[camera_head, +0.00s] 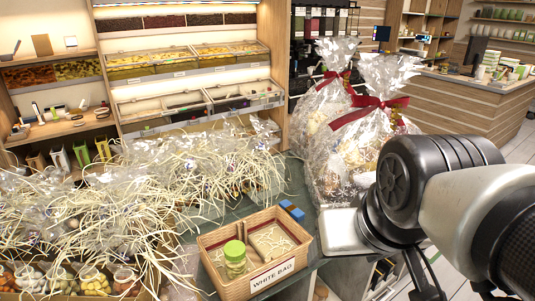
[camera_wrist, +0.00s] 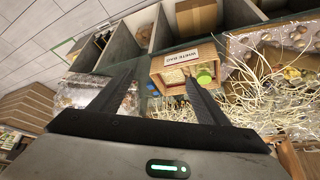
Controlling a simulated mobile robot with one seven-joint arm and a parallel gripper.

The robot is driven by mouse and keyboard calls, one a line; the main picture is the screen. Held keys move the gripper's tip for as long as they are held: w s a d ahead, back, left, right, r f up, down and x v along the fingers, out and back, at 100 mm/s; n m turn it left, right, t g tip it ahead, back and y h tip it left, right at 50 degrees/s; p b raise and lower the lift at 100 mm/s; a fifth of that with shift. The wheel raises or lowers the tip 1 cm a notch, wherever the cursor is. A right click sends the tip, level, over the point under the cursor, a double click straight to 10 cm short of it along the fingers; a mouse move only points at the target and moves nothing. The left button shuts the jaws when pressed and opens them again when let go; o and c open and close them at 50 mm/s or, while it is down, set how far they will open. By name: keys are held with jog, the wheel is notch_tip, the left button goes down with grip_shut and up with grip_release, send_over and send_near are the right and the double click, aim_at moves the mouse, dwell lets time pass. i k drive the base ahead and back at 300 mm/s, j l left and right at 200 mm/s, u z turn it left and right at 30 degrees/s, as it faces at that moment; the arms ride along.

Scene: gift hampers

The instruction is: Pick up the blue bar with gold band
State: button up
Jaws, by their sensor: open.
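A small blue bar (camera_head: 291,209) lies on the dark counter just behind the right back corner of a wicker basket. It looks like two blue pieces side by side; a gold band cannot be made out at this size. In the wrist view my gripper (camera_wrist: 160,76) is open, its two dark fingers spread apart with nothing held between them. The basket shows beyond and between the fingertips. In the head view my arm comes in from the right, and the fingers cannot be made out there.
The wicker basket (camera_head: 205,246), labelled WHITE BAG, holds a green-lidded jar (camera_head: 235,259) and paper shreds. Wrapped hampers with red ribbons (camera_head: 372,125) stand behind my arm. Cellophane and straw-like shreds (camera_head: 110,195) crowd the left.

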aim_at(295, 213)
jog(key=l+u, duration=0.2)
jog(key=l, duration=0.2)
jog(key=k+l+u, duration=0.2)
jog(key=l, duration=0.25)
jog(key=i+l+u, duration=0.4)
jog(key=i+l, duration=0.2)
jog(key=l, duration=0.15)
jog(key=i+l+u, duration=0.2)
jog(key=l, duration=0.2)
